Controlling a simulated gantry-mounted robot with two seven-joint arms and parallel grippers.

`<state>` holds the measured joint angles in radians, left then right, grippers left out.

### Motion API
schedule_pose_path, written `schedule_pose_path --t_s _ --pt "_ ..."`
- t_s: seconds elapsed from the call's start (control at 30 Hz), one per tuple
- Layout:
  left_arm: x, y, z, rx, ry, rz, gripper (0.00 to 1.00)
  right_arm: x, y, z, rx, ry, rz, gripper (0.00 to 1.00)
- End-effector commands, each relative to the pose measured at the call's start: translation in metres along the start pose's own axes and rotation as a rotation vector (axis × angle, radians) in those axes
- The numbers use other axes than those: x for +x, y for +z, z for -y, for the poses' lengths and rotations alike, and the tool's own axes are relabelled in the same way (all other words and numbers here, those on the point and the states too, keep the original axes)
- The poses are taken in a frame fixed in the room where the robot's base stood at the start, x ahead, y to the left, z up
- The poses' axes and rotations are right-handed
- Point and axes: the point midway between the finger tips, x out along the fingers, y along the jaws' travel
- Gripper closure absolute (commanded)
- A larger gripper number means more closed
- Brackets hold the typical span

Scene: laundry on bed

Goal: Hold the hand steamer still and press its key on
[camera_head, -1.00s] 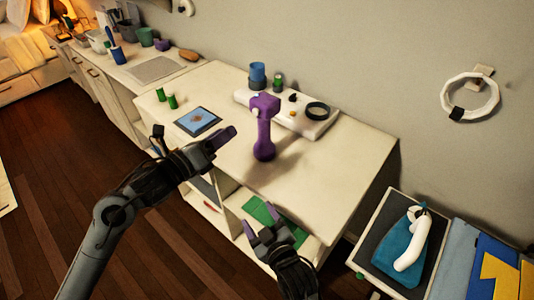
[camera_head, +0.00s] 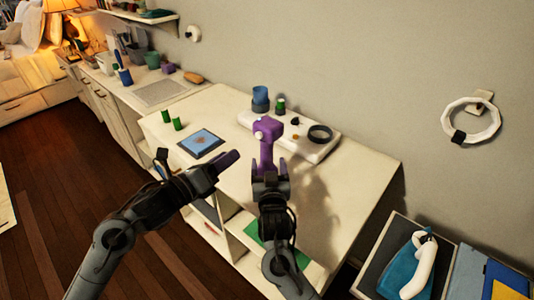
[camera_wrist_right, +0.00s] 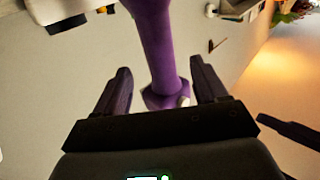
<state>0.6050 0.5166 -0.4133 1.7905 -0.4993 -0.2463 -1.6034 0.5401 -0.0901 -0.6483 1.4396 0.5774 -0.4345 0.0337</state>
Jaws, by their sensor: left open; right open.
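The purple hand steamer (camera_head: 267,140) stands upright on the white table, its head toward the top, with a pale round spot on the head. Its key cannot be made out for certain. My right gripper (camera_head: 271,172) is open at the steamer's lower handle and hides its base in the head view. In the right wrist view the purple handle (camera_wrist_right: 160,45) runs between the two open fingers, with a gap visible on each side. My left gripper (camera_head: 197,160) is open and empty, left of the steamer over the table's front edge.
A white tray (camera_head: 318,148) with a black ring (camera_head: 320,134) lies behind the steamer. A blue-screened tablet (camera_head: 201,142) and green cylinders (camera_head: 178,124) are to the left. The table's right part is clear. A box (camera_head: 375,266) with a white curved item (camera_head: 419,270) stands lower right.

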Motion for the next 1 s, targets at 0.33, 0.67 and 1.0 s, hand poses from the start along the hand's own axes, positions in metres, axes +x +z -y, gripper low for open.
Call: schedule_pose_path --t_s 0.33,0.67,1.0 --pt "0.000 0.000 0.000 0.000 0.000 0.000 0.57 0.049 -0.001 0.000 -0.001 0.000 0.000 0.28" --pt "0.000 0.000 0.000 0.000 0.000 0.000 0.57 0.066 0.000 0.000 0.000 -0.001 0.000 0.28" --pt "0.000 0.000 0.000 0.000 0.000 0.000 0.57 0.067 0.000 0.000 0.000 -0.001 0.000 0.34"
